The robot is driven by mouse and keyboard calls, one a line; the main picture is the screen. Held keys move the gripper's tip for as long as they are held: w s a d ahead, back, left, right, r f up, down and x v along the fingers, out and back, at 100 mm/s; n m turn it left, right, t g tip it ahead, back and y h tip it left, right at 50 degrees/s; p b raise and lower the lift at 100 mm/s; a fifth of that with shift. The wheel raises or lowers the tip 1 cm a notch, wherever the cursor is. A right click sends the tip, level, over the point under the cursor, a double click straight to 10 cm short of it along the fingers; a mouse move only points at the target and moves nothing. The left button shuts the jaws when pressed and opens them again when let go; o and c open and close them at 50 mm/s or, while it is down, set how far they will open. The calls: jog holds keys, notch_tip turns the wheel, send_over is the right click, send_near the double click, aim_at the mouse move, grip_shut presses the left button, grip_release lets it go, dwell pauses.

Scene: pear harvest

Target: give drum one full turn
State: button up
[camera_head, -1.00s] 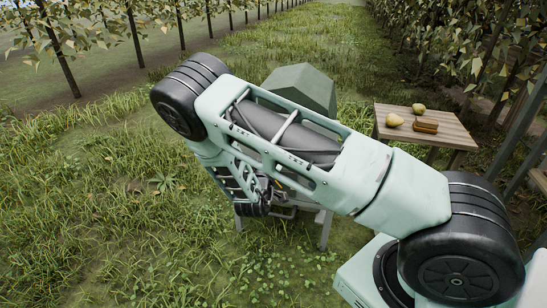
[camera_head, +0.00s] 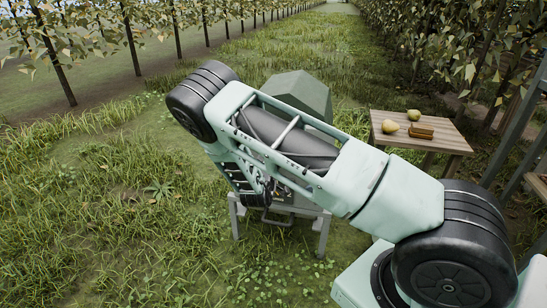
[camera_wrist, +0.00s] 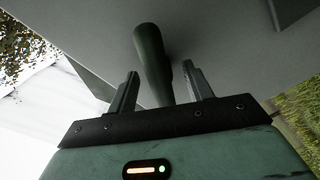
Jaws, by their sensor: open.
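The drum (camera_head: 300,92) is a dark green, faceted body on a grey stand (camera_head: 322,232), seen beyond my arm in the head view. My arm hides its lower part. In the wrist view a dark green handle (camera_wrist: 151,58) sticks out from a grey surface. My gripper (camera_wrist: 160,72) is open, with one finger on each side of the handle's lower end in the picture. Gaps show between the handle and both fingers. I cannot tell how deep the handle sits between them. In the head view my gripper is hidden.
A wooden table (camera_head: 448,138) stands right of the drum, with two pears (camera_head: 390,126) and a brown object (camera_head: 421,132) on it. Tree rows line both sides of the grass. A grey frame (camera_head: 510,150) stands at the right edge. Grass at left is open.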

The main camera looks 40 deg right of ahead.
grip_shut()
jog(key=m+b, duration=0.1)
jog(key=m, duration=0.3)
jog(key=shift+f, duration=0.1)
jog(key=shift+m+b, duration=0.35)
jog(key=shift+m, duration=0.45)
